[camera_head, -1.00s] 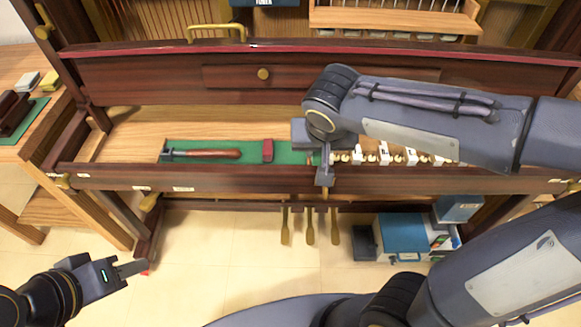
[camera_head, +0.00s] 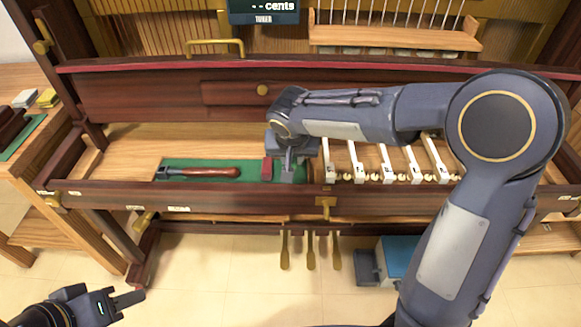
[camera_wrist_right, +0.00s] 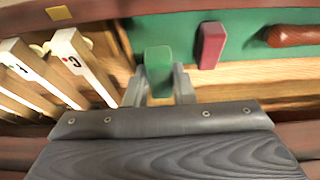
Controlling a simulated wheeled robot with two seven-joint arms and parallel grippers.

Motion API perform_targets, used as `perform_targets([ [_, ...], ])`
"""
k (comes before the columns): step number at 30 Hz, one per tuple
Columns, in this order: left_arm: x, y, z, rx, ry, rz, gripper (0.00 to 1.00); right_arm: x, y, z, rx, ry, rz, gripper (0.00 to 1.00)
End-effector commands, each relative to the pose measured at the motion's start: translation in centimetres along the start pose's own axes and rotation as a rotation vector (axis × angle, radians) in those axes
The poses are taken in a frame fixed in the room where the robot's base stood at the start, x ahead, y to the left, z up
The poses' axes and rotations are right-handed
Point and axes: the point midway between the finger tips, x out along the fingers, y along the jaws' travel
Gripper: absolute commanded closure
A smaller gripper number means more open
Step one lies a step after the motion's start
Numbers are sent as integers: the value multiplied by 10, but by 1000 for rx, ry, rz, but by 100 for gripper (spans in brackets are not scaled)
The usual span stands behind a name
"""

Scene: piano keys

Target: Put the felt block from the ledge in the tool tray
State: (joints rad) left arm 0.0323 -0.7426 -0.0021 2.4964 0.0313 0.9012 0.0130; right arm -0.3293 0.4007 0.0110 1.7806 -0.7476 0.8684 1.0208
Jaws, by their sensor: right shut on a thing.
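My right gripper (camera_wrist_right: 158,90) is shut on a green felt block (camera_wrist_right: 158,62), which stands up between the two fingertips in the right wrist view. In the head view my right gripper (camera_head: 288,172) is at the right end of the green-lined tool tray (camera_head: 249,173) and hides the block. The wrist view also shows the tray's green lining (camera_wrist_right: 180,24) beyond the block. Whether the block touches the tray is unclear. My left gripper (camera_head: 125,299) is low at the left, away from the piano; its jaw gap cannot be made out.
A hammer with a red-brown handle (camera_head: 205,172) and a dark red block (camera_head: 267,169) lie in the tray, the block just left of my right gripper. White piano keys (camera_head: 385,162) stand to the right. A wooden rail (camera_head: 200,200) runs along the front.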

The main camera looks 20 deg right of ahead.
Motion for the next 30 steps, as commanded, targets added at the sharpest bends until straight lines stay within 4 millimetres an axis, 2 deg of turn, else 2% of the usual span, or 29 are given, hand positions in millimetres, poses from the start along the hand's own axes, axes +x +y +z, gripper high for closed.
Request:
perform_targets([
  [4,2,-1,1,0,0,0,64,13,-4,-2,0,-1,1,98],
  [9,8,-4,4,0,0,0,64,38,-3,8,-1,-2,1,98],
  [22,12,-6,6,0,0,0,64,44,-4,10,1,0,0,98],
  [23,11,-5,6,0,0,0,64,42,-4,10,1,0,0,73],
  [27,11,-5,5,0,0,0,64,42,-4,10,0,0,0,56],
  [30,11,-5,5,0,0,0,64,42,-4,10,0,0,0,56],
])
